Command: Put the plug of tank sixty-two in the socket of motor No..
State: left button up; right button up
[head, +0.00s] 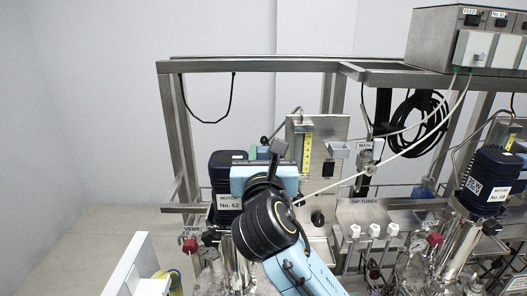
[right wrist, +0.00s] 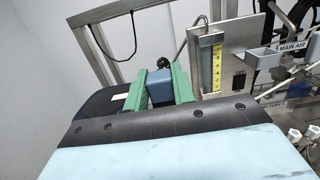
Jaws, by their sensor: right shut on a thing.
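Motor No. 62 (head: 228,199) is a dark blue, upright housing with a white label, at the left of the skid in the head view. My right gripper (head: 264,176) is right in front of it and partly covers it. In the right wrist view, the green fingers of my right gripper (right wrist: 159,88) are shut on a small blue-grey block, apparently the plug (right wrist: 159,84), with a dark round part behind it. The dark motor housing (right wrist: 98,101) shows beside the left finger. The motor's socket is hidden. My left gripper is not in view.
A yellow gauge strip on a metal plate (head: 330,140) stands just right of my gripper. A pale cable (head: 415,143) runs from the control box (head: 437,33) down towards my wrist. Another dark blue motor (head: 490,180) and white dip-tube caps (head: 374,230) are at right. The frame's left side is open.

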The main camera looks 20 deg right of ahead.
jog(key=shift+f, duration=1.15)
jog(key=o, duration=0.9)
jog(key=shift+c, duration=0.2)
jog(key=shift+o, duration=1)
jog(key=shift+s+d, duration=0.15)
jog(key=shift+d, duration=0.05)
jog(key=shift+a, duration=0.15)
